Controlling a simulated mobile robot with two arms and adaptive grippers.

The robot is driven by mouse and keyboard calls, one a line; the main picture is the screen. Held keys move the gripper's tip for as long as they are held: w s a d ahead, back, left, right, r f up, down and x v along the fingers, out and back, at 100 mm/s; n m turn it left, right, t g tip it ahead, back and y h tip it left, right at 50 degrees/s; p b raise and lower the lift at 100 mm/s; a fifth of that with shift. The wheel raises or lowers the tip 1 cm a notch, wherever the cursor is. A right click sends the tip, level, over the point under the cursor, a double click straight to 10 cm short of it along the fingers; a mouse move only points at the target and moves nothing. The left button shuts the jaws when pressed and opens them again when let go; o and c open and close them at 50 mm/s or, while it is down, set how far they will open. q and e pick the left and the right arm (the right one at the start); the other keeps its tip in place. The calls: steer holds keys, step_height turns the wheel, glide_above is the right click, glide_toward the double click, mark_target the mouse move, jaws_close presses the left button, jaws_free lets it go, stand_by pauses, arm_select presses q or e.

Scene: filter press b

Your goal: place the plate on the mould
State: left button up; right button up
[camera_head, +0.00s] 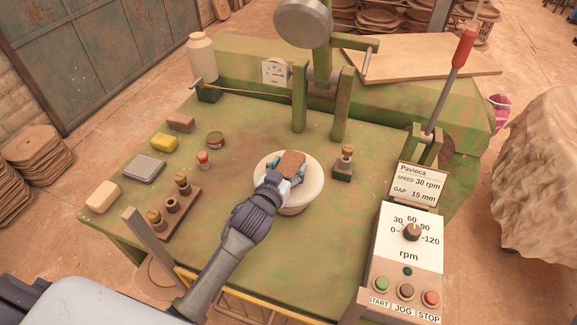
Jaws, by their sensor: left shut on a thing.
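The mould (312,193) is a round white form standing on the green worktop, near its middle. My left gripper (285,178) is over the mould, its arm coming in from the lower left. It is shut on a small reddish-brown piece (293,161), which I take to be the plate. The plate shows just beyond the fingertips, above the mould's upper face in the picture. I cannot tell whether it touches the mould. The fingers and wrist hide part of the mould and of the plate. My right gripper is not in view.
A brass-knobbed block (345,165) stands just right of the mould. A red-handled lever (451,80) and a control panel (410,250) are at the right. Left are a knobbed rack (176,215), a red-topped piece (204,160), a tin (215,139) and a yellow sponge (164,143). Green posts (341,105) rise behind.

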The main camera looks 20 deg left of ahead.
arm_select(q)
steer(key=o, duration=1.2)
steer(key=shift+f, duration=0.1)
steer(key=shift+c, duration=0.2)
steer(key=o, duration=0.5)
steer(key=b+v, duration=0.1)
steer(key=v, duration=1.1)
steer(key=shift+s+r+b, duration=0.1)
steer(key=shift+r+b, duration=0.15)
steer(key=shift+b, duration=0.1)
